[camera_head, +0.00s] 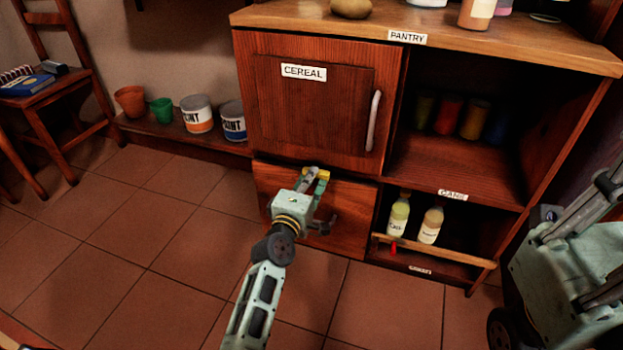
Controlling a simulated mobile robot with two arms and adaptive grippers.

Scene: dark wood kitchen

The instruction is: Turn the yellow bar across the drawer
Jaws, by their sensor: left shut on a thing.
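The drawer (349,221) is the low reddish-brown wooden front under the cereal door. The yellow bar (323,174) shows as a small yellow piece at the drawer's upper edge; most of it is hidden by my gripper. My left gripper (317,178) reaches in from below and is shut on the yellow bar. A dark handle-like part shows just right of the gripper, in front of the drawer. My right gripper (602,200) is at the right edge, partly cut off, away from the drawer; its fingertips are not clear.
The cereal door (314,115) with its pale handle (374,120) is above the drawer. Two bottles stand behind a low wooden rail (432,250) at the right. Pots and paint cans (196,114) sit on a low ledge at the left. The tiled floor in front is clear.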

